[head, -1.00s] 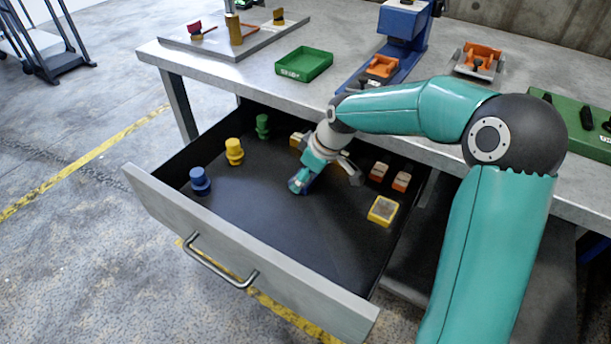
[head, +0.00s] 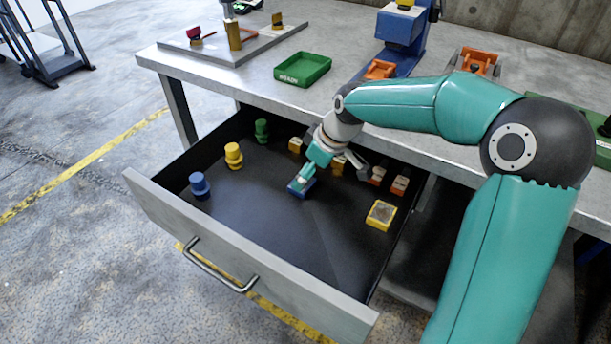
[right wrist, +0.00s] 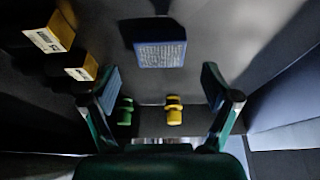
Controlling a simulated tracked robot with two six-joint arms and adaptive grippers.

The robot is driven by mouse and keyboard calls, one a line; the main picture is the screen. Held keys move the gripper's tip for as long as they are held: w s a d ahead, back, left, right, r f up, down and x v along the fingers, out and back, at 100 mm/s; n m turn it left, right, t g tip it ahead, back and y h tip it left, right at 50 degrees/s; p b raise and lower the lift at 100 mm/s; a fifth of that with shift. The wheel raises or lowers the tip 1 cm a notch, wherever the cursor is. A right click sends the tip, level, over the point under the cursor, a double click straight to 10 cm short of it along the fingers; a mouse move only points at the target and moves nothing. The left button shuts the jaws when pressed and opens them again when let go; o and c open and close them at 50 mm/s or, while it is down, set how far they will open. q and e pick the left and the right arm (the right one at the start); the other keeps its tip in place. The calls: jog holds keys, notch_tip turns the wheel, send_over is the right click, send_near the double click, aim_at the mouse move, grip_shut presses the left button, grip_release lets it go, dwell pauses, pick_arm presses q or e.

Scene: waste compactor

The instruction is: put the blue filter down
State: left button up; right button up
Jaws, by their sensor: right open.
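The blue filter (head: 301,188) is a small block with a pale grid face, lying on the dark floor of the open drawer (head: 250,290). In the right wrist view the filter (right wrist: 160,54) is beyond the fingertips, centred between them and apart from both. My right gripper (head: 308,176) is just above the filter in the head view, and its arm hides part of the drawer behind it. In the right wrist view my right gripper (right wrist: 160,88) is spread wide with nothing between its fingers. My left gripper is not in view.
In the drawer stand a blue knob (head: 199,186), a yellow knob (head: 233,155) and a green knob (head: 262,131). Small orange-and-white blocks (head: 399,185) and a yellow filter (head: 381,214) lie to the right. The drawer's front middle is clear. A green tray (head: 303,67) sits on the bench.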

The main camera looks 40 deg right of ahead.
aim_at(314, 194)
jog(key=shift+v, duration=1.8)
jog(key=shift+p, duration=0.3)
